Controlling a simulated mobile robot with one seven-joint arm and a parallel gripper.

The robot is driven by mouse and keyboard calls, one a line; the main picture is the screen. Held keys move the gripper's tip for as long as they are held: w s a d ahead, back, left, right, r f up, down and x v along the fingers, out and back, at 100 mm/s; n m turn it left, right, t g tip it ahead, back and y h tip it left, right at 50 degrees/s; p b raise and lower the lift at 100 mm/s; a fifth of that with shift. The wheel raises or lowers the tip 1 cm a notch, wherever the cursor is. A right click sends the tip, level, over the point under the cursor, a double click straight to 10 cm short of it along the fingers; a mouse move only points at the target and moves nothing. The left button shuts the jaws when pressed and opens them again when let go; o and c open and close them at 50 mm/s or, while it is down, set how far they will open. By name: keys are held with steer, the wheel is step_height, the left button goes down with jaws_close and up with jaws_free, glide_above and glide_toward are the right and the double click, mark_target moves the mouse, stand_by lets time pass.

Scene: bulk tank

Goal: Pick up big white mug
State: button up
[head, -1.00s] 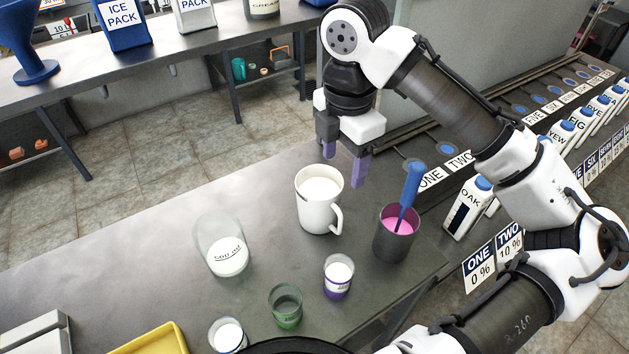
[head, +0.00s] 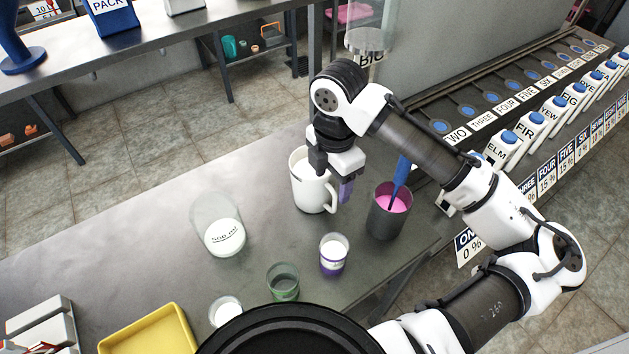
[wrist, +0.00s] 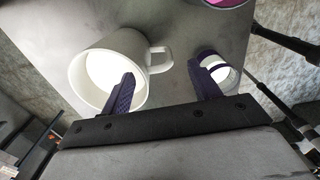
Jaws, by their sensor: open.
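The big white mug (head: 311,190) stands upright on the grey counter with white contents. Its handle is on the right side in the head view. My gripper (head: 333,185) is over the mug's right side, pointing down, with its purple fingers apart. In the wrist view the mug (wrist: 88,72) is at upper left, its handle pointing right. One finger of my gripper (wrist: 163,90) overlaps the mug's opening and the other is right of the handle, so the handle lies roughly between them. I cannot tell whether any finger touches the mug. The arm hides part of the rim.
A dark beaker (head: 390,220) with pink liquid and a blue tool stands close right of the mug. A purple-based cup (head: 333,256), a green cup (head: 283,283) and a glass beaker (head: 220,232) stand nearer. A yellow tray (head: 152,335) is at front left.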

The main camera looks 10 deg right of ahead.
steer(key=shift+f, duration=1.1)
jaws_close()
